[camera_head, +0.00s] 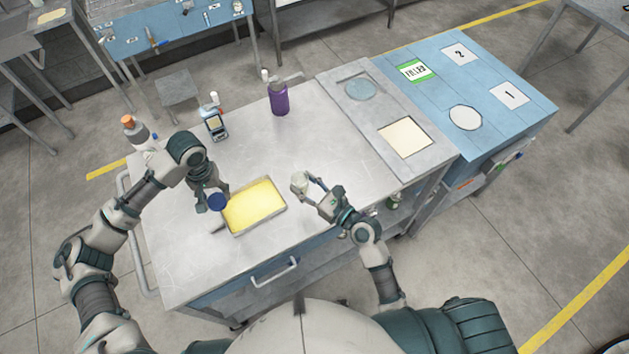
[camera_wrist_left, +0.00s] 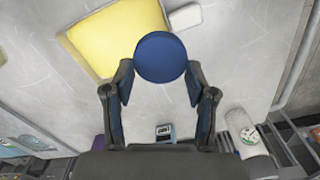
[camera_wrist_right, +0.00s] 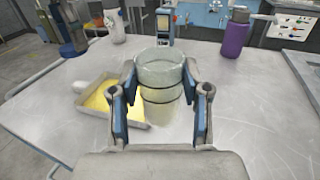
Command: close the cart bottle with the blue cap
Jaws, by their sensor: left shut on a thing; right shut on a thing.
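The blue cap (camera_head: 217,202) is held in my left gripper (camera_head: 209,199), at the left edge of the yellow-lined tray. In the left wrist view the cap (camera_wrist_left: 160,57) sits between the two fingertips as a round blue disc. My right gripper (camera_head: 314,194) is shut on a clear, open-topped bottle (camera_head: 299,183), to the right of the tray. In the right wrist view the bottle (camera_wrist_right: 159,85) looks upright between the fingers and its wide mouth is uncovered. The cap and bottle are apart, with the tray between them. Whether the bottle touches the cart top is unclear.
The tray (camera_head: 237,233) with a yellow bottom lies on the metal cart top (camera_head: 170,255). A purple bottle (camera_head: 280,98), a small device (camera_head: 215,126) and an orange-capped bottle (camera_head: 135,130) stand toward the back. The right side of the cart top is clear.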

